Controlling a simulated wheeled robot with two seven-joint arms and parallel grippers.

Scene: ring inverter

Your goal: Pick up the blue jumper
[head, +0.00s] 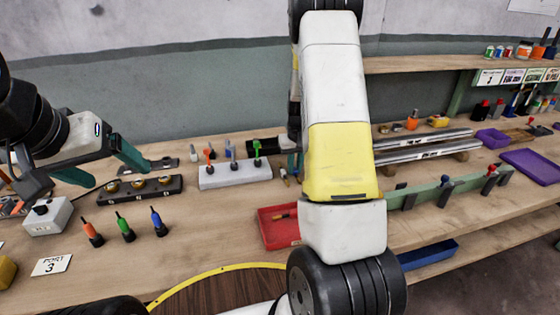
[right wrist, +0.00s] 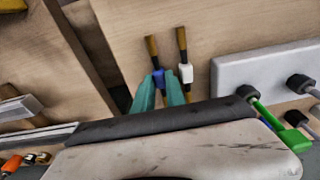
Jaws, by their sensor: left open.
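The blue jumper (right wrist: 158,77) shows in the right wrist view as a small blue body with a brass-coloured pin end, lying on the wooden bench. My right gripper (right wrist: 161,80) has its teal fingertips at the blue body, one on each side. Whether they press on it I cannot tell. In the head view my right arm hides the jumper and most of this gripper. A similar white-bodied jumper (right wrist: 185,73) lies just right of it. My left gripper (head: 120,176) is open and empty above the left of the bench.
A white block (head: 235,174) with green and other plugs stands near my right gripper. A red tray (head: 276,236) is in front. Orange (head: 92,233), green (head: 125,228) and blue (head: 158,222) probes stand at left. A black strip (head: 140,191) lies behind them.

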